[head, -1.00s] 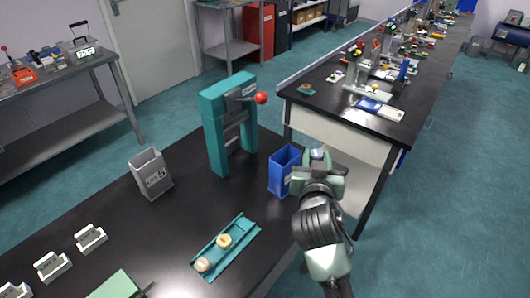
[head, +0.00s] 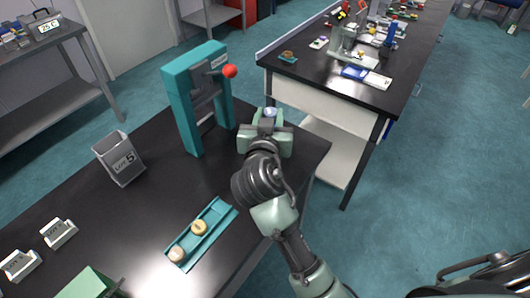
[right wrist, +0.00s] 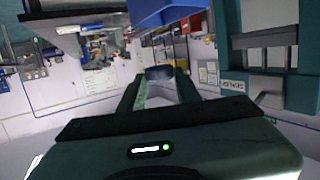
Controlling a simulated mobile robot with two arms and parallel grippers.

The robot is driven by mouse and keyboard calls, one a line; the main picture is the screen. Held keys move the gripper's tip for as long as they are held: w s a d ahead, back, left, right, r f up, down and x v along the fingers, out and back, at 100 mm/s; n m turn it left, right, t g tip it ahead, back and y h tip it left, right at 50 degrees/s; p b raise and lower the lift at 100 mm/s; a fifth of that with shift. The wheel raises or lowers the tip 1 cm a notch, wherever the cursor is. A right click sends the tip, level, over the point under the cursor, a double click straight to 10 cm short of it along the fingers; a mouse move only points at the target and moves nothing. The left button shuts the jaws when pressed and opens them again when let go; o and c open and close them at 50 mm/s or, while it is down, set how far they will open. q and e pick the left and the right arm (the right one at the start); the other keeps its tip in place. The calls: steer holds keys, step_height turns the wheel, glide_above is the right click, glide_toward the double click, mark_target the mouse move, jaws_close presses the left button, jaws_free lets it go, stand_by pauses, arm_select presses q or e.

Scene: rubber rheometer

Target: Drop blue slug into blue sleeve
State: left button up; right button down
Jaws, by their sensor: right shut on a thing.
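My right gripper (head: 266,128) is shut on the blue slug (head: 270,111), whose pale bluish top shows between the fingertips. In the right wrist view the slug (right wrist: 159,72) is a small dark bluish piece held between the finger ends (right wrist: 160,88). The blue sleeve (right wrist: 165,14) shows in part at the top of the right wrist view. In the head view my right gripper and arm hide it. The slug looks apart from the sleeve in the wrist view. My left gripper is not in view.
A teal press (head: 180,105) with a red knob stands left of my right gripper. A grey sleeve marked 5 (head: 119,160) stands further left. A teal tray (head: 216,218) with two tan slugs lies in front. A second bench (head: 330,75) is behind, right.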

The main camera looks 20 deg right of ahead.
steer(key=shift+s+a+f, duration=0.1)
steer(key=shift+f, duration=0.15)
steer(key=c, duration=0.9)
jaws_free()
